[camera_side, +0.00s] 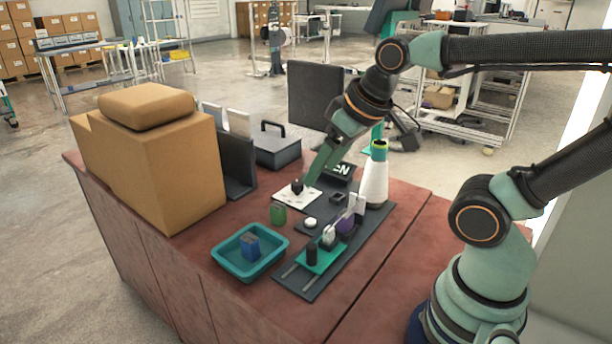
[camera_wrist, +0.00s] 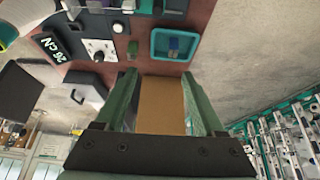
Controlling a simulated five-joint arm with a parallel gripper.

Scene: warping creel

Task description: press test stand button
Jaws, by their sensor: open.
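The dark test stand base (camera_side: 297,284) lies on the red-brown bench, with a teal carriage (camera_side: 322,261) on rails. A white round button-like piece (camera_side: 310,223) sits at the base's left edge. A white plate with a black knob (camera_side: 297,187) lies farther back, also in the wrist view (camera_wrist: 98,50). I cannot tell which is the stand's button. My gripper (camera_side: 309,184) is open and empty, just right of the black knob in the side view; contact cannot be told.
A cardboard box (camera_side: 150,165) fills the bench's left and shows between my fingers in the wrist view. A teal tray (camera_side: 233,268) holds a blue block (camera_side: 250,246). A green piece (camera_side: 277,213), a white cone (camera_side: 375,180) and a dark case (camera_side: 277,150) stand nearby.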

